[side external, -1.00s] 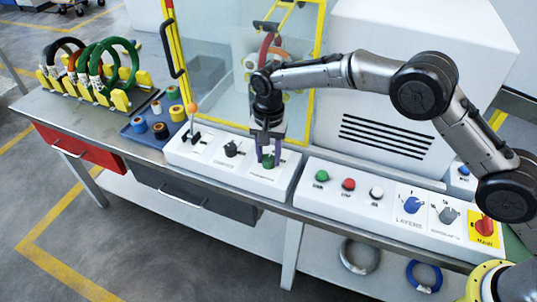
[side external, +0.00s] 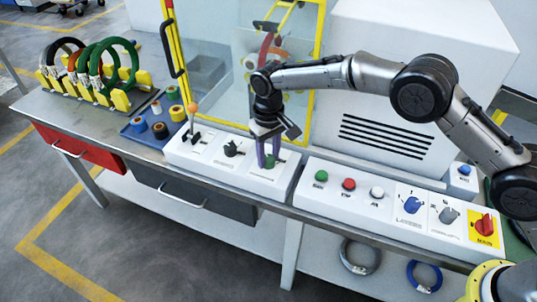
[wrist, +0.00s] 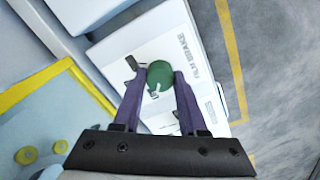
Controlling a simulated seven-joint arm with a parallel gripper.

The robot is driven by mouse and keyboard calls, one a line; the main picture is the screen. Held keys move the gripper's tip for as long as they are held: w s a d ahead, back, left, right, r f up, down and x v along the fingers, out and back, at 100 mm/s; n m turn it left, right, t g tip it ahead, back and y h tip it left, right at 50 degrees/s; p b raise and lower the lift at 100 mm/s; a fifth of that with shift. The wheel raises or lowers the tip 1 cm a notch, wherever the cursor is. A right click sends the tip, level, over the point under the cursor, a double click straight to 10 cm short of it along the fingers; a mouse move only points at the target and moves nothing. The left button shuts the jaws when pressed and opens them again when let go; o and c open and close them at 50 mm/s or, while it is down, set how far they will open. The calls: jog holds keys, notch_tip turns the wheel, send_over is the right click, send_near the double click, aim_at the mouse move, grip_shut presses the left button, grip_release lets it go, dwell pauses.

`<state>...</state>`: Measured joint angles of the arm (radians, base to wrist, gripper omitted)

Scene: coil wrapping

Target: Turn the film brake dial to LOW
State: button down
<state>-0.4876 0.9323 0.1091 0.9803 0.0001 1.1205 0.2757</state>
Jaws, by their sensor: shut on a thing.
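The film brake dial is a green knob (wrist: 159,76) on a white control box, with the printed words "FILM BRAKE" beside it in the wrist view. It also shows in the side external view (side external: 269,161), partly hidden by my fingers. My gripper (wrist: 158,82) points down at the box, and its two purple fingers are shut on the green dial, one on each side. My gripper also shows in the side external view (side external: 268,158). I cannot read which setting the dial points to.
On the same box stand a black knob (side external: 232,149) and an orange-tipped lever (side external: 192,115). A second box (side external: 390,215) with buttons and dials lies to the right. A yellow-framed clear guard (side external: 318,60) rises close behind. A blue tray (side external: 140,125) of tape rolls sits left.

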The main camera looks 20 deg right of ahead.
aim_at(269, 158)
jog(key=shift+r+n, duration=0.1)
jog(key=shift+n, duration=0.9)
jog(key=shift+c, duration=2.2)
grip_release()
notch_tip(269, 158, up, 14)
